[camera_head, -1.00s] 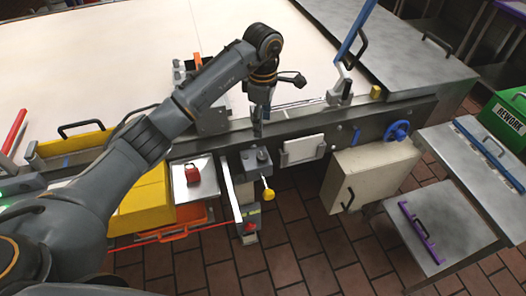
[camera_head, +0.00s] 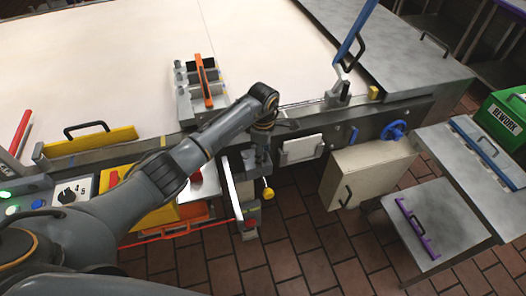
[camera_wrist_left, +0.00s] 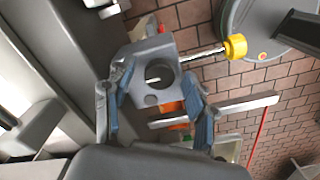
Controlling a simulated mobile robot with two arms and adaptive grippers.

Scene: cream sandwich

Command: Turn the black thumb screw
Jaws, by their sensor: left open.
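A dark round knob, seemingly the black thumb screw (camera_wrist_left: 159,73), sits on a grey block (camera_wrist_left: 140,52) in the left wrist view. My left gripper (camera_wrist_left: 158,84) is open, with its blue-grey fingers to either side of the knob; I cannot tell whether they touch it. In the head view my left gripper (camera_head: 258,156) points down over the block at the table's front edge and hides the knob. My right gripper is not in view.
A white bar (camera_head: 232,185) lies just left of the block. A white panel (camera_head: 303,149), a beige box (camera_head: 368,171) and a blue handwheel (camera_head: 395,130) are to the right. An orange-handled fixture (camera_head: 204,82) stands on the pale table behind. Tiled floor lies below.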

